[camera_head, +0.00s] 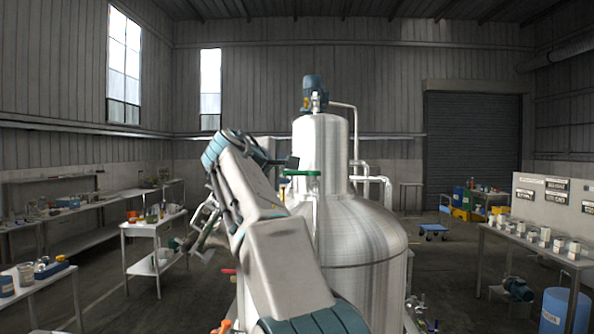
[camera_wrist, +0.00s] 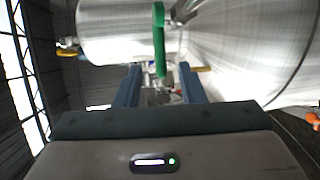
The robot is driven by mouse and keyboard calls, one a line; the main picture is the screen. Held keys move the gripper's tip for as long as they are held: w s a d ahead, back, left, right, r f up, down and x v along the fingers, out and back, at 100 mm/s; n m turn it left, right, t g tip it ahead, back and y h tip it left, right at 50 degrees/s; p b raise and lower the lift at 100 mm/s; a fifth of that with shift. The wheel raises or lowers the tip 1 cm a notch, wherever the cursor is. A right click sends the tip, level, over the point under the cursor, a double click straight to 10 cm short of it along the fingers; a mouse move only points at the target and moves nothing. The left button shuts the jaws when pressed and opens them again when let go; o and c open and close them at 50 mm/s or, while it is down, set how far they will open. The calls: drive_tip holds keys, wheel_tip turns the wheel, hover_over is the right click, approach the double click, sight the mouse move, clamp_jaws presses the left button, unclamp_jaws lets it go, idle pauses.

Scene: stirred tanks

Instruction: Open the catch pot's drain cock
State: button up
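A green handle (camera_head: 301,172) shows in front of the steel tank's (camera_head: 365,232) narrow upper part. In the wrist view, the green handle (camera_wrist: 159,40) runs down towards the gap between my fingers. My gripper (camera_wrist: 159,82) has its two blue fingers spread apart, with no object seen pinched between them. I cannot tell if the handle's lower end is inside the gap or just beyond it. In the head view, my gripper (camera_head: 290,164) is close to the handle, partly hidden by my arm. I cannot tell which part is the catch pot or its drain cock.
A red handle (camera_head: 229,271) sticks out low, left of my arm. A small table (camera_head: 153,228) stands at left and a bench (camera_head: 530,243) with several white containers at right. A blue drum (camera_head: 563,311) stands at the lower right. The floor right of the tank has open room.

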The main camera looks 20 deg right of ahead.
sight(293, 172)
drive_tip(key=p+x, duration=0.2)
drive_tip(key=x, duration=0.6)
drive_tip(key=shift+w+d+f+p, duration=0.1)
drive_tip(key=shift+w+d+p, duration=0.15)
drive_tip(key=shift+p, duration=0.1)
clamp_jaws()
